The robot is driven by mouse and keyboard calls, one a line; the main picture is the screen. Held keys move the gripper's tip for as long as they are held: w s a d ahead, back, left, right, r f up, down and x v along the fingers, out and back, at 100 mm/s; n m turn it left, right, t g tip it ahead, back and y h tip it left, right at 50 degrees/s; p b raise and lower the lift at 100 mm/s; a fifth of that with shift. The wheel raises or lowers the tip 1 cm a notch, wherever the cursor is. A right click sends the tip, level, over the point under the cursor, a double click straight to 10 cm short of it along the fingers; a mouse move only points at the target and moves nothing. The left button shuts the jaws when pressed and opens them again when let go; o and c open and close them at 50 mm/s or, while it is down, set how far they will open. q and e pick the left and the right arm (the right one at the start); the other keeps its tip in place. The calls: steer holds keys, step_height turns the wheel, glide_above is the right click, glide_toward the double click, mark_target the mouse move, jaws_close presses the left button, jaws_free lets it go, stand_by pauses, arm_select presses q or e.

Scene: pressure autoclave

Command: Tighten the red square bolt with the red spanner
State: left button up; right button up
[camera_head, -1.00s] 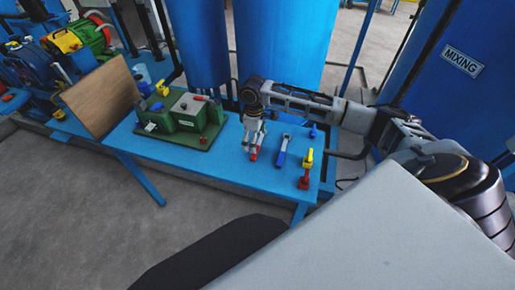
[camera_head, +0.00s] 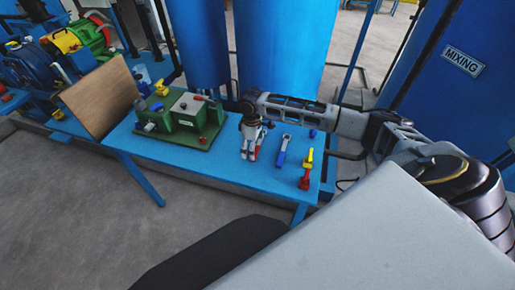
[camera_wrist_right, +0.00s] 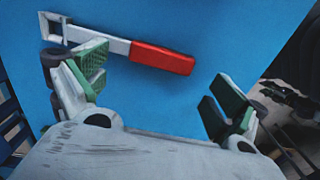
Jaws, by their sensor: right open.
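The red spanner lies on the blue table. In the right wrist view its red handle (camera_wrist_right: 162,57) points right and its grey metal head is at the upper left. In the head view a bit of its red handle (camera_head: 257,153) shows beside my gripper. My right gripper (camera_head: 250,156) is above it, open and empty; in the wrist view its green-padded fingers (camera_wrist_right: 160,88) are spread, with the spanner beyond them. The green fixture (camera_head: 177,122) stands left of the gripper and carries small red parts (camera_head: 203,140); which is the square bolt is too small to tell. My left gripper is not in view.
A blue-handled spanner (camera_head: 283,150) and a yellow-and-red tool (camera_head: 306,170) lie to the right on the blue table (camera_head: 225,168). A brown board (camera_head: 100,97) leans left of the fixture. Large blue tanks (camera_head: 285,55) stand behind. The table's front edge is clear.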

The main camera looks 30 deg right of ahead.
steer(key=shift+f, duration=1.2)
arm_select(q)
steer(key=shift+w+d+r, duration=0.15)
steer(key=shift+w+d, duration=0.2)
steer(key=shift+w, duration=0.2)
arm_select(e)
steer(key=shift+s, duration=0.1)
steer(key=c, duration=1.2)
